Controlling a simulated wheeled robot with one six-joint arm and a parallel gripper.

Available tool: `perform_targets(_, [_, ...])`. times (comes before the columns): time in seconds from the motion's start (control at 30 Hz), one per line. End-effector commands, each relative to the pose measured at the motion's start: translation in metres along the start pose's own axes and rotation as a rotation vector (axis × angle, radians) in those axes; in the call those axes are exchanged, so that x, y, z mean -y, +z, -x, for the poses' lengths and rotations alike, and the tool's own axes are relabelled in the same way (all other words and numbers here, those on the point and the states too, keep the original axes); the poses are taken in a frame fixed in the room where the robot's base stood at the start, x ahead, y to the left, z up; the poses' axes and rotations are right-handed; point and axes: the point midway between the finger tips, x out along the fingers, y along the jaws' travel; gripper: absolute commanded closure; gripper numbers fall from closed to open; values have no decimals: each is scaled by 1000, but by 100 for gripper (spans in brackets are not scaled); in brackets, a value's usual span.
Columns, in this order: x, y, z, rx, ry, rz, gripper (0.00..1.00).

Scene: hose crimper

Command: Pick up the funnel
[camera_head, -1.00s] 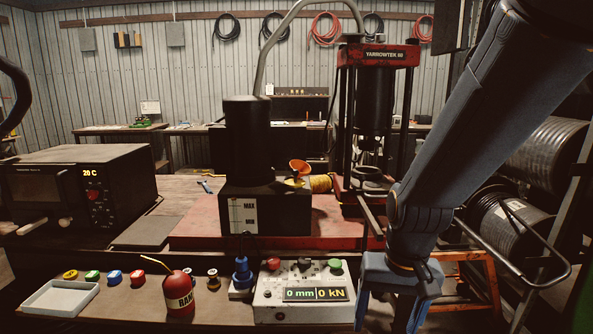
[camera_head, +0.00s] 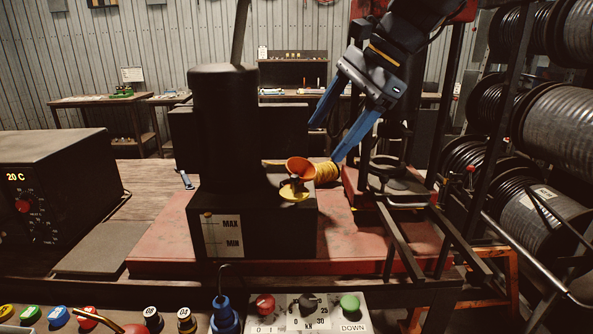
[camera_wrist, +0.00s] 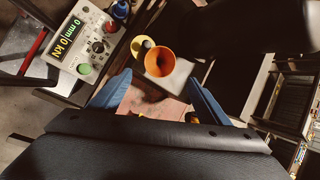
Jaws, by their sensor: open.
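In the wrist view the funnel's round mouth (camera_wrist: 159,60) shows beyond the fingers, near the top middle. My gripper (camera_head: 333,138) has two blue fingers spread apart, with nothing between them. It is above and slightly right of the funnel, not touching it. The fingers also show in the wrist view (camera_wrist: 150,95).
The press frame (camera_head: 442,150) is close on the right. A control box (camera_head: 325,312) is in front; the red bench top (camera_head: 165,235) is partly bare.

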Motion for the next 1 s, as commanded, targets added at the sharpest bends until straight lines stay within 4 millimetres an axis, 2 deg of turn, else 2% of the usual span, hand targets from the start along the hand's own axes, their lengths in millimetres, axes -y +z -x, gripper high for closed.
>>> perform_targets(0.27, [0, 3, -28, 3, 3, -2, 29])
perform_targets(0.53, [0, 5, -65, 2, 4, -2, 29])
perform_targets(0.67, [0, 4, -73, 0, 2, 0, 29])
perform_targets(0.87, [0, 4, -74, -1, 1, 0, 29])
perform_targets(1.0, [0, 4, -74, 0, 1, 0, 49])
